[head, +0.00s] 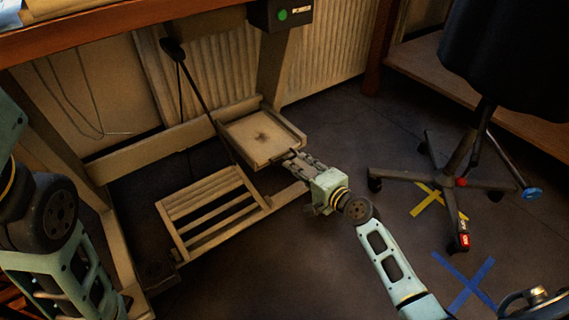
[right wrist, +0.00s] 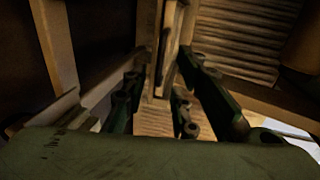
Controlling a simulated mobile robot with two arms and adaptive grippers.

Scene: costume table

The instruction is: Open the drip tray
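The drip tray seems to be the shallow beige square tray (head: 258,134) with a raised rim, low on the wooden machine frame in the head view. A small dark mark lies at its middle. My right gripper (head: 296,158) reaches in from the right to the tray's near right corner. In the right wrist view, its dark fingers (right wrist: 172,62) stand on both sides of a narrow beige bar (right wrist: 159,70). I cannot tell whether they press on it. My left arm shows at the left edge, but its gripper is out of view.
A slatted wooden footrest (head: 212,211) lies below and left of the tray. A dark lever (head: 192,82) leans above it. A wheeled chair (head: 462,175) stands at the right. A ribbed radiator (head: 325,62) is behind.

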